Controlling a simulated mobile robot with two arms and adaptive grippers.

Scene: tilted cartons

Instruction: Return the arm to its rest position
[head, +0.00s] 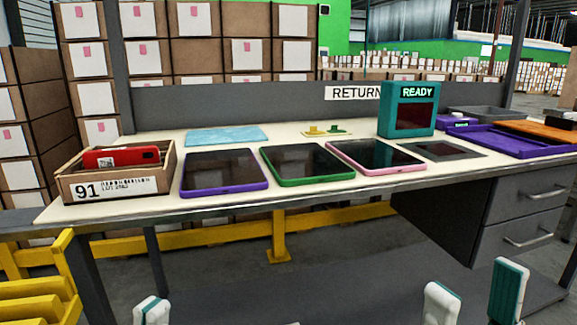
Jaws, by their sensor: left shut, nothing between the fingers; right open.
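My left gripper (152,311) shows only its fingertips at the bottom edge of the head view, left of the middle. It is shut and empty, in front of the table and below its top. My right gripper (474,297) is at the bottom right, its two teal-and-white fingers spread apart with nothing between them. Both are clear of the table (330,187) and everything on it. The arms themselves are out of view.
An open carton marked 91 (125,187) holds a red device (121,157) at the table's left. Purple (222,171), green (305,163) and pink (373,156) tablets lie flat. A teal READY box (407,109) stands behind. Drawers (520,218) hang below right. A yellow rail (278,237) runs underneath.

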